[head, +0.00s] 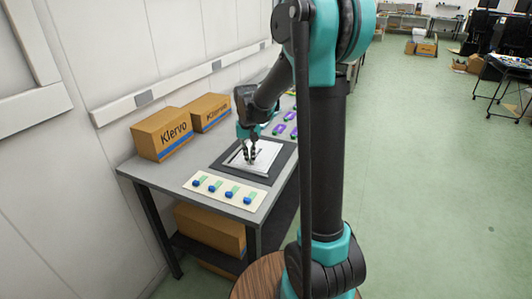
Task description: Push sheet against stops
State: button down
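A white sheet (267,156) lies on a dark board (228,165) on the grey table. My gripper (250,161) points down over the left part of the sheet, with its dark fingertips at or just above it. Contact is too small to judge. Two fingers show close together, but I cannot tell whether they are shut. A thin dark line runs along the sheet's left side by the fingers. I cannot make out the stops clearly.
Purple and green items (280,129) lie behind the board. Two Klervo boxes (160,136) (208,111) stand by the wall. Another box (210,232) sits under the table.

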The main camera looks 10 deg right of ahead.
jog(key=shift+s+a+f, duration=0.15)
jog(key=shift+a, duration=0.65)
jog(key=shift+a, duration=0.25)
jog(key=shift+a+r, duration=0.1)
jog(key=shift+r, duration=0.5)
jog(key=shift+d+r, duration=0.15)
jog(key=shift+r, duration=1.35)
jog(key=shift+d+r, duration=0.1)
jog(key=shift+r, duration=1.35)
